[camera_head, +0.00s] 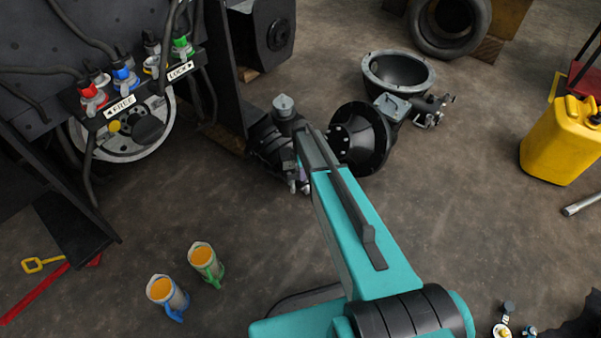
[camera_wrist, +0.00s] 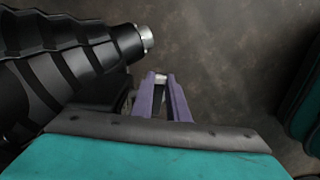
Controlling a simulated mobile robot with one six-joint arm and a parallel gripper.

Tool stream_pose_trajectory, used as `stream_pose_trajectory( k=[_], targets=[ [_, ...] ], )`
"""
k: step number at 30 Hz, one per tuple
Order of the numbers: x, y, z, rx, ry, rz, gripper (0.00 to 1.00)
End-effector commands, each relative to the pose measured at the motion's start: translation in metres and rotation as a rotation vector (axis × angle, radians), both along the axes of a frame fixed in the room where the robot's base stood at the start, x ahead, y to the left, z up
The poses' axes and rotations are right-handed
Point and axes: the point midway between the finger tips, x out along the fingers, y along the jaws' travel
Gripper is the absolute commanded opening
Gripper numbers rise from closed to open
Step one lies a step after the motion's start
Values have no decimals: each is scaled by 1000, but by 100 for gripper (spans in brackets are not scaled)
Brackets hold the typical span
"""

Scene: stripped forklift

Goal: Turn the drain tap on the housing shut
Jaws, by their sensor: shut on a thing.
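The dark housing (camera_head: 268,140) stands on the floor left of my arm's end, with a grey cap on top. In the wrist view its black ribbed body (camera_wrist: 70,65) fills the upper left, with a silver round stub at its right end. My gripper (camera_wrist: 160,82) has two purple fingers, shut on a small pale metal piece, apparently the drain tap (camera_wrist: 160,78). Most of the tap is hidden between the fingers, so its angle cannot be told. In the head view my arm covers most of the gripper and the tap.
Right of my arm lie a black flanged part (camera_head: 360,140) and a grey bell-shaped casting (camera_head: 398,75). The forklift's dark frame (camera_head: 222,70) rises at the left. Two orange-filled jugs (camera_head: 205,262) stand lower left. A yellow canister (camera_head: 560,140) is far right. The floor between is mostly clear.

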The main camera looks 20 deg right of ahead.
Motion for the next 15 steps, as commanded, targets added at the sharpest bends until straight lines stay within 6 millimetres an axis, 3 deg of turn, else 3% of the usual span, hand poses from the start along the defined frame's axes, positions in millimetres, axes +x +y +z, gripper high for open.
stream_pose_trajectory(
  k=[15],
  targets=[
    [2, 6, -1, 8, 6, 111, 0]
  ],
)
